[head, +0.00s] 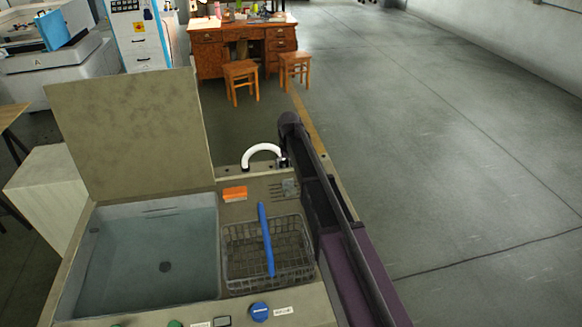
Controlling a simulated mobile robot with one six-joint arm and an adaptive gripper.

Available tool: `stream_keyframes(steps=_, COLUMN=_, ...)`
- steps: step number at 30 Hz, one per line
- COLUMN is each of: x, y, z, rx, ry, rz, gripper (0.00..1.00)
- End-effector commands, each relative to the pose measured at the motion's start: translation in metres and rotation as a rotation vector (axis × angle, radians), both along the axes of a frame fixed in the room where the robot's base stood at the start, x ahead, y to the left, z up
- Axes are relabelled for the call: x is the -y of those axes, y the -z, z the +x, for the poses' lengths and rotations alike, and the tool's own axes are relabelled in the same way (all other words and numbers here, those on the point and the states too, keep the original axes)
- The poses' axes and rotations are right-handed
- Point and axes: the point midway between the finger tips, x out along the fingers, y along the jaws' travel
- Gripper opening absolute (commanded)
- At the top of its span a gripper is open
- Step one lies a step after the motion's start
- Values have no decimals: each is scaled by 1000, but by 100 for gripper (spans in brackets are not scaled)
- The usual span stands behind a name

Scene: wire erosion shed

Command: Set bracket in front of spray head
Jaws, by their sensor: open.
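I cannot make out a bracket in the head view. A white curved pipe (261,149) rises behind the basket at the back of the wash station. I cannot tell whether it or the dark fitting at its right end is the spray head, as my dark arm partly covers that area. My gripper is not in view; only dark links of my arm show, running along the right side of the station.
The wash station has a raised lid (135,135) over a water-filled basin (150,212). Beside it sit a wire basket (238,256) with a blue handle (265,240) and an orange block (235,194). A desk (208,60) and stools stand behind; right floor is clear.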

Motion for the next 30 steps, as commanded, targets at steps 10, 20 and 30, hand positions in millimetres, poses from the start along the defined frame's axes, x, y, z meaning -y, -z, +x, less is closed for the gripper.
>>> stream_keyframes(steps=10, x=0, y=-22, z=0, rx=0, ry=0, rz=0, gripper=100)
stream_keyframes(steps=20, x=0, y=-23, z=0, rx=0, ry=0, rz=0, gripper=100)
stream_keyframes(steps=30, x=0, y=-23, z=0, rx=0, ry=0, rz=0, gripper=100)
